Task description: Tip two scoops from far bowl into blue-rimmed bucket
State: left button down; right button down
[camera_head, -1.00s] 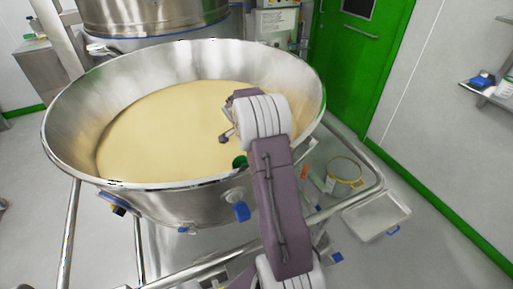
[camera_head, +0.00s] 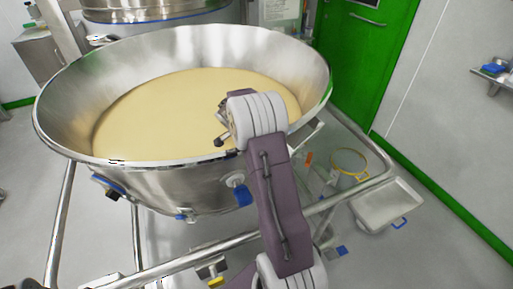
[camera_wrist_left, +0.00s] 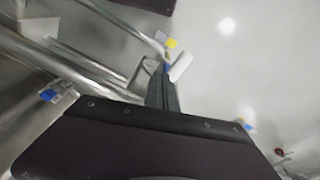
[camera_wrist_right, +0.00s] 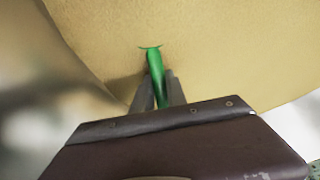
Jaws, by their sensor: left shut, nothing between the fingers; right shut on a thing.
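A wide steel bowl (camera_head: 60,108) holds a broad bed of pale yellow powder (camera_head: 165,105). My right arm reaches over its near rim in the head view, hiding the right gripper. In the right wrist view my right gripper (camera_wrist_right: 157,90) is shut on a green scoop (camera_wrist_right: 154,66), seen by its handle. The scoop's far end is against or just above the powder; I cannot tell how much it holds. My left gripper (camera_wrist_left: 163,88) is shut and empty, over pale floor beside steel rails. I cannot make out a blue-rimmed bucket.
A large steel vessel with a blue band (camera_head: 165,18) stands behind the bowl. Tubular rails (camera_head: 350,190) frame the bowl's cart. At right, a yellow ring (camera_head: 350,163) and a steel tray with a blue handle (camera_head: 385,205) sit low. A green door (camera_head: 370,60) stands behind.

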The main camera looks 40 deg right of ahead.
jog(key=shift+w+a, duration=0.15)
jog(key=shift+a, duration=0.3)
jog(key=shift+w+a+r+p, duration=0.15)
jog(key=shift+a+p, duration=0.25)
jog(key=shift+a, duration=0.95)
jog(key=shift+r+p, duration=0.3)
jog(key=shift+p, duration=0.3)
jog(key=d+r+y+p, duration=0.1)
jog(key=d+r+p, duration=0.1)
jog(key=r+p, duration=1.3)
jog(key=d+r+y+p, duration=0.2)
jog(key=r+p, duration=1.4)
jog(key=shift+s+d+r+t+y, duration=0.3)
jog(key=shift+s+r+t, duration=0.05)
jog(key=shift+s+t, duration=0.05)
